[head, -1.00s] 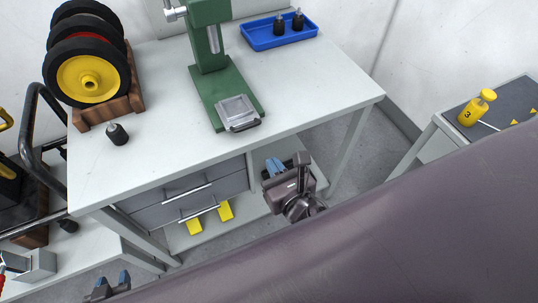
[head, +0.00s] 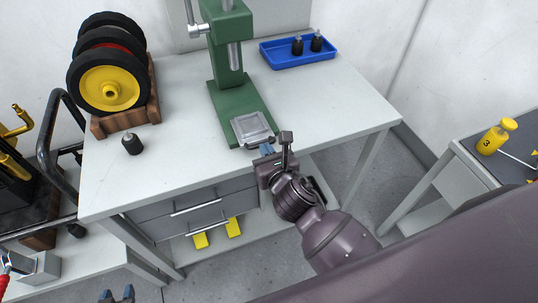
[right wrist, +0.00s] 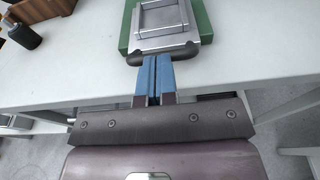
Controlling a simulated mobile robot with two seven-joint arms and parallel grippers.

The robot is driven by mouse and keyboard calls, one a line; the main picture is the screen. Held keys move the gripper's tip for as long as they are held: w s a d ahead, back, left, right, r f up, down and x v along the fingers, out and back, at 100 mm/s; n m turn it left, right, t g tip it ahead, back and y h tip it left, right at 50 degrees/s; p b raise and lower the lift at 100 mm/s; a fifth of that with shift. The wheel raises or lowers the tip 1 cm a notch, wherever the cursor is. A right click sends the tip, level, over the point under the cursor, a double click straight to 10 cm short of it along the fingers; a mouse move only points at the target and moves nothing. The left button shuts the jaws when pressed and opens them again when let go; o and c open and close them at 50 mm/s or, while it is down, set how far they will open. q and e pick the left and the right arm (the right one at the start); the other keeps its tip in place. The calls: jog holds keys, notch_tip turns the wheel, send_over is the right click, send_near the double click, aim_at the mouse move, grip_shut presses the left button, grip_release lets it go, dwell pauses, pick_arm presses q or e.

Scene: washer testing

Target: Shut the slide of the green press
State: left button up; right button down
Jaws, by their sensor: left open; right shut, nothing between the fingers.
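The green press (head: 235,85) stands on the white table, its base pointing toward the front edge. Its grey metal slide (head: 252,127) lies on the front end of the base and has a dark handle (head: 262,141) at its front. In the right wrist view the slide (right wrist: 163,20) and its dark handle (right wrist: 163,54) are straight ahead. My right gripper (head: 266,149) is shut and empty, its blue fingertips (right wrist: 153,62) at the handle's front; I cannot tell whether they touch. My left gripper (head: 116,294) is open at the bottom edge of the head view, away from the press.
A wooden rack with wheels (head: 110,85) and a black-bodied part (head: 132,145) stand at the table's left. A blue tray (head: 285,64) with two dark parts is at the back right. A yellow bottle (head: 495,137) stands on a side table.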

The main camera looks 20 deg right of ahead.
aim_at(251, 126)
jog(key=w, duration=0.4)
jog(key=w+p, duration=0.1)
jog(key=w, duration=0.3)
jog(key=w+p, duration=0.1)
jog(key=w, duration=0.3)
jog(key=shift+w+a, duration=0.2)
jog(key=shift+a, duration=0.05)
jog(key=shift+w, duration=0.25)
jog(key=shift+r, duration=0.2)
jog(key=shift+d, duration=0.1)
